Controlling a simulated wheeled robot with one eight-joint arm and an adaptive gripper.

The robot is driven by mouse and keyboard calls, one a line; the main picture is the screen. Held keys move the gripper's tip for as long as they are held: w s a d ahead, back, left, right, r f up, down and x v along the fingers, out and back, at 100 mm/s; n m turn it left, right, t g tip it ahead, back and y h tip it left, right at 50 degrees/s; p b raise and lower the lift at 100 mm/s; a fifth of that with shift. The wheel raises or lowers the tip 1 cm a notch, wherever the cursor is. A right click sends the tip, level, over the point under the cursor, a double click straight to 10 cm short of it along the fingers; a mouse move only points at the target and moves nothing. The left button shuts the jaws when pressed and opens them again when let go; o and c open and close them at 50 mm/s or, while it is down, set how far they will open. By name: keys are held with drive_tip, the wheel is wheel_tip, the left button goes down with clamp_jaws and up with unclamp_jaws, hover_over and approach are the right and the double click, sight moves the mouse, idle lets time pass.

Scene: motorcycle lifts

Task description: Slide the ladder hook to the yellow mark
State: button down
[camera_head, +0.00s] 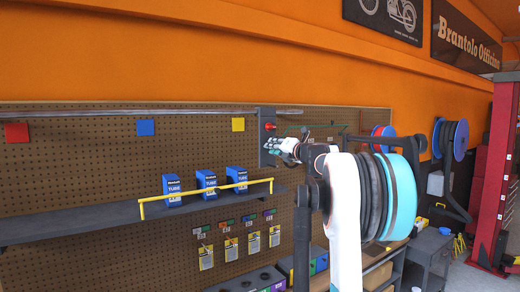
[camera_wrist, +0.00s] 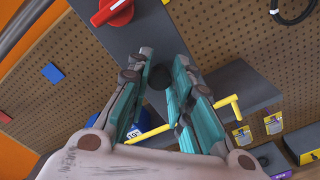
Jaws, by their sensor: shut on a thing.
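The ladder hook (camera_head: 267,122) is a dark grey upright plate with a red knob, at the right end of the metal rail (camera_head: 120,113). The yellow mark (camera_head: 238,125) is a square on the pegboard, a little left of the plate. My gripper (camera_head: 275,147) is at the plate's lower part. In the wrist view, the plate (camera_wrist: 138,38) runs up from my gripper (camera_wrist: 157,90), whose teal fingers are shut on a dark round handle (camera_wrist: 156,76) of the hook.
Blue (camera_head: 146,128) and red (camera_head: 17,133) marks lie further left on the pegboard. Below is a shelf (camera_head: 90,219) with blue tube boxes (camera_head: 206,184) and a yellow rail (camera_head: 205,193). Hose reels (camera_head: 452,139) and a red lift post (camera_head: 497,175) stand at right.

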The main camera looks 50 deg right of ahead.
drive_tip(key=shift+s+d, duration=0.15)
drive_tip(key=shift+d, duration=0.45)
drive_tip(key=shift+s+d, duration=0.15)
drive_tip(key=shift+d, duration=0.45)
drive_tip(key=c, duration=1.4)
unclamp_jaws()
drive_tip(key=shift+s, duration=0.1)
drive_tip(key=v, duration=1.1)
drive_tip(key=shift+s+f, duration=0.1)
drive_tip(key=shift+s, duration=0.3)
